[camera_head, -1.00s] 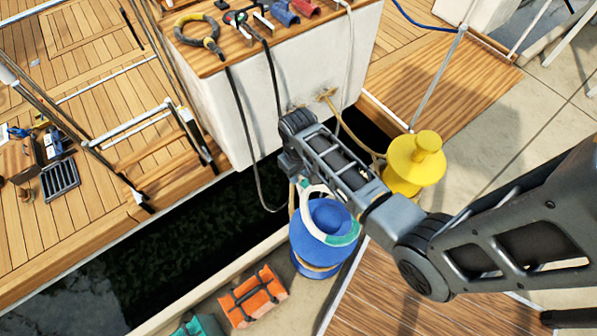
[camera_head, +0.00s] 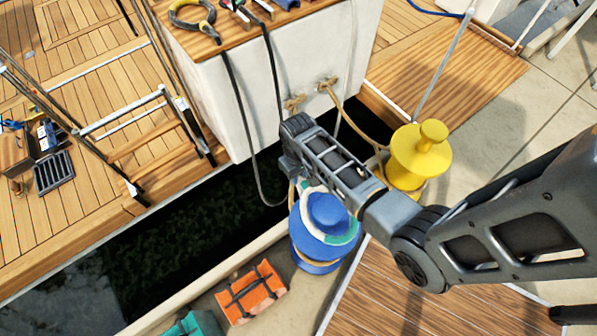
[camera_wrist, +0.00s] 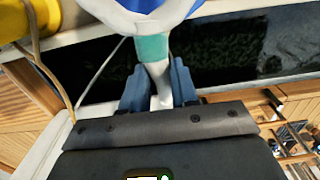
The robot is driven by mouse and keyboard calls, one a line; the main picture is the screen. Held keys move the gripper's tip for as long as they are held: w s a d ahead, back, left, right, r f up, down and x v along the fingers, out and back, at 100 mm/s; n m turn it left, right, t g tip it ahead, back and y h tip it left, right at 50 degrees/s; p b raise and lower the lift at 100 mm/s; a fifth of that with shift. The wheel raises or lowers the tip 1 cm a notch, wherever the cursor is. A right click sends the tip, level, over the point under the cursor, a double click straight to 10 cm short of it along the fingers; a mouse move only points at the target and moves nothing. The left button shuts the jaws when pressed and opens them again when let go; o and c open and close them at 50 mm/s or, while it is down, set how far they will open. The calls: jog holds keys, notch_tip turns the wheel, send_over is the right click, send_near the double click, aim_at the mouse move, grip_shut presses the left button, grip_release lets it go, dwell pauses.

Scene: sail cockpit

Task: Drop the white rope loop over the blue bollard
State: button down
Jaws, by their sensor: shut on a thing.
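The blue bollard (camera_head: 325,262) stands on the quay edge, below my forearm in the head view. The white rope loop (camera_head: 340,239), with teal sections, shows around the bollard's top knob. Whether it has passed below the wide upper rim cannot be told. My gripper (camera_wrist: 157,88) is shut on the loop at a white stretch beside a teal band (camera_wrist: 153,47). In the head view my arm hides the gripper. The wrist view shows the bollard's blue top (camera_wrist: 140,4) inside the loop's curve, just beyond the fingers.
An orange bag (camera_head: 250,292) and a teal one (camera_head: 195,325) lie at lower left. Dark water (camera_head: 190,240) separates the quay from the boat's white cabinet (camera_head: 290,65).

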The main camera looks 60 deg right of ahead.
jog(key=shift+f+b, duration=1.6)
jog(key=shift+f, duration=1.05)
jog(key=c, duration=0.8)
grip_release()
notch_tip(320, 180, up, 8)
jog(key=p, duration=0.2)
jog(key=shift+f+p, duration=0.1)
jog(key=shift+p, duration=0.25)
